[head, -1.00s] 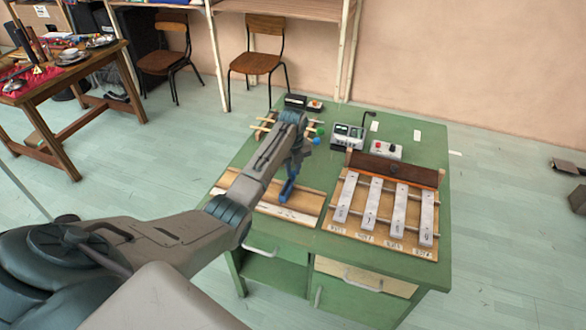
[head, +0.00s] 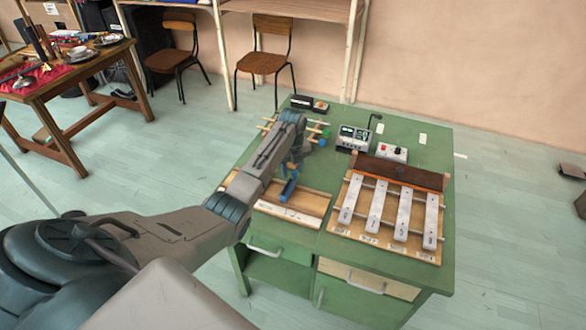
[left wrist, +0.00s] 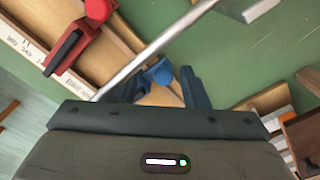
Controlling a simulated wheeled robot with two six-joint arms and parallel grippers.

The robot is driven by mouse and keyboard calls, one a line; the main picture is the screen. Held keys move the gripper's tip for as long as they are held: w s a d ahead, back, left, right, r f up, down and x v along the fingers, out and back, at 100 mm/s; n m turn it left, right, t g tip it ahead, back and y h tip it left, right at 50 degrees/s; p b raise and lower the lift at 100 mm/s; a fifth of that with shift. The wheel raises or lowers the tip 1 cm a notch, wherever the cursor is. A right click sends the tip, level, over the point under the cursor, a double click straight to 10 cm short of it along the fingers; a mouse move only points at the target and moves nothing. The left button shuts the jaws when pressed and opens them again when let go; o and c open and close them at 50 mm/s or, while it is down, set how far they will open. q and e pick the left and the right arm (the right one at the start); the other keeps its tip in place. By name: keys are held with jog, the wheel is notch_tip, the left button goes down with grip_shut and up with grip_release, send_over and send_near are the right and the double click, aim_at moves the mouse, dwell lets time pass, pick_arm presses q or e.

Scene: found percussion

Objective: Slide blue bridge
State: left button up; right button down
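The wooden string board (head: 318,203), with a white scale strip along its front, lies on the green table, partly hidden behind my left arm. My left gripper (head: 289,188) points down over this board. In the left wrist view my left gripper (left wrist: 162,90) has its two blue fingers apart. A brighter blue knob (left wrist: 160,72), seemingly part of the blue bridge, shows between them, nearer the left finger. I cannot tell whether they touch. A red bridge (left wrist: 72,48) sits on the board at upper left. My right gripper is not in view.
A metal rod (left wrist: 160,52) crosses the wrist view close to the fingers. A board with several metal bars (head: 376,212) lies to the right. Small control boxes (head: 352,138) stand at the back of the green table (head: 430,150). Chairs (head: 262,62) stand behind.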

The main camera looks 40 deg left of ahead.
pick_arm(q)
notch_tip(320, 180, up, 11)
jog(key=b, duration=0.2)
dwell(0.3)
jog(key=shift+f, duration=0.15)
